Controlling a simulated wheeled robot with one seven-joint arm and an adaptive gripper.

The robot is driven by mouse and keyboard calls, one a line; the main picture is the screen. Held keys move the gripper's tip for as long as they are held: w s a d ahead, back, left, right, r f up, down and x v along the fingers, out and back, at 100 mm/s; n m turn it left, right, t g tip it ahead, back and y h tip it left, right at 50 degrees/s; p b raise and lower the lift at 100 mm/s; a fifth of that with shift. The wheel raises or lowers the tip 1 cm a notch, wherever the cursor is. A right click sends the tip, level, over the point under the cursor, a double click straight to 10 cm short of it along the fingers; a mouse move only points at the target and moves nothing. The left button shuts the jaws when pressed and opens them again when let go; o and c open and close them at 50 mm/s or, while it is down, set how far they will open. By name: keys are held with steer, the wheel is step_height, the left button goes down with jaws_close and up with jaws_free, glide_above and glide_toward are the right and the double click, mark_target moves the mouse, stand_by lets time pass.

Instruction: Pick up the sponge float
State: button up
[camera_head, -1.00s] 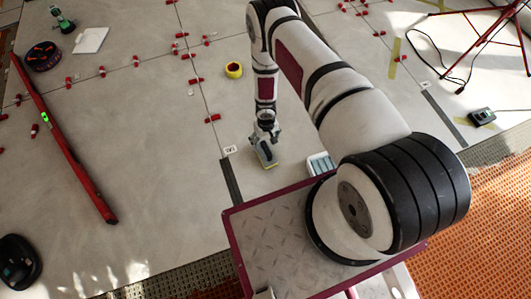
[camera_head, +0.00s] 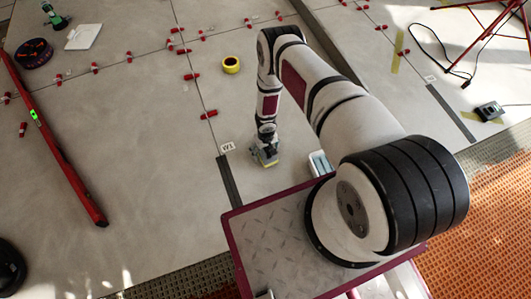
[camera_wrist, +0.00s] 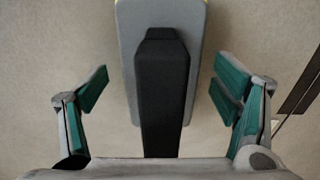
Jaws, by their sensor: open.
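The sponge float (camera_wrist: 193,40) lies on the tiled floor, a grey block with a thin yellow edge and a black handle (camera_wrist: 163,95) on top. In the wrist view my gripper (camera_wrist: 152,88) is open, with one green-padded finger on each side of the float and a gap to both. The handle runs between the fingers and toward the palm. In the head view my gripper (camera_head: 265,150) points down over the float (camera_head: 270,163), which is mostly hidden below it. I cannot tell the exact height between them.
A white and blue tub (camera_head: 319,163) stands right of the gripper, close to my base. A yellow tape roll (camera_head: 231,65) and several red clips lie farther back. A long red level (camera_head: 55,140) lies at the left. The floor left of the gripper is clear.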

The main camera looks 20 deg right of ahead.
steer(key=shift+f, duration=0.45)
steer(key=shift+c, duration=0.3)
steer(key=c, duration=1.4)
steer(key=shift+r, duration=0.2)
